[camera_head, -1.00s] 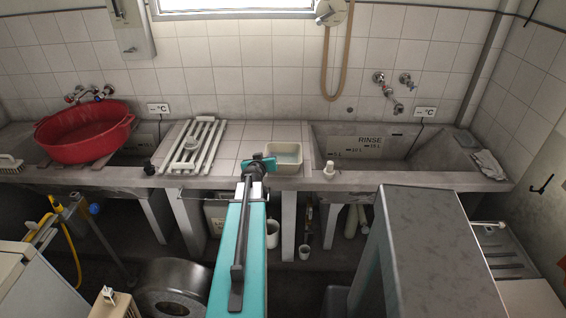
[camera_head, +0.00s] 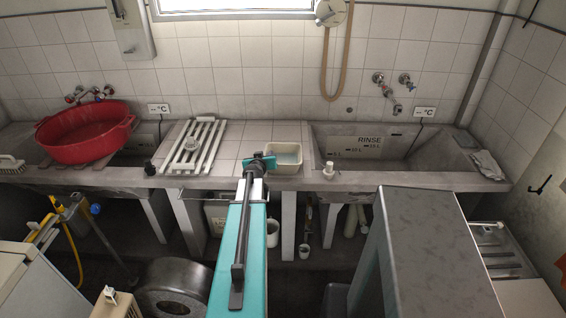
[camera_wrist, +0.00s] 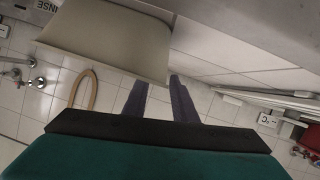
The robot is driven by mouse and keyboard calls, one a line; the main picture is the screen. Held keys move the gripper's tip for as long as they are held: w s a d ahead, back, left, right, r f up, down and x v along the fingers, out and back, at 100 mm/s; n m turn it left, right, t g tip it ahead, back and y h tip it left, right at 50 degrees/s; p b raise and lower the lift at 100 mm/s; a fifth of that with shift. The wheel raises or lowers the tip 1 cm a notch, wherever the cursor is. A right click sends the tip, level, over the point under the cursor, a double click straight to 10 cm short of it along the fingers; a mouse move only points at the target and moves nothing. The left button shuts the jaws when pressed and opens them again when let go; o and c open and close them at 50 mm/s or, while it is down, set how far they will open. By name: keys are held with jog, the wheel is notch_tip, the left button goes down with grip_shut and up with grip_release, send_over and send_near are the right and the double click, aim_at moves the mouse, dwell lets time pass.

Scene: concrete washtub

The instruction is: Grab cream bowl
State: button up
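The cream bowl (camera_head: 284,168), a small rectangular basin with a pale bluish inside, sits on the tiled counter just left of the rinse sink. My gripper (camera_head: 262,162) is at the bowl's left side, in front of the counter tiles. In the wrist view, the bowl (camera_wrist: 105,38) fills the upper left, and my gripper (camera_wrist: 158,82) has its two dark fingers apart with a gap between them. The fingertips are close to the bowl's edge; I cannot tell whether they touch it. My arm hides part of the counter front.
A white slatted rack (camera_head: 194,146) lies left of the bowl. A red tub (camera_head: 85,135) is at the far left. A white bottle-like object (camera_head: 328,170) stands right of the bowl, by the rinse sink (camera_head: 365,158). A black knob-like item (camera_head: 150,167) is near the counter's front edge.

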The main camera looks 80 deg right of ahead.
jog(key=shift+p+x, duration=0.4)
jog(key=shift+x, duration=1.05)
grip_shut()
dwell(0.8)
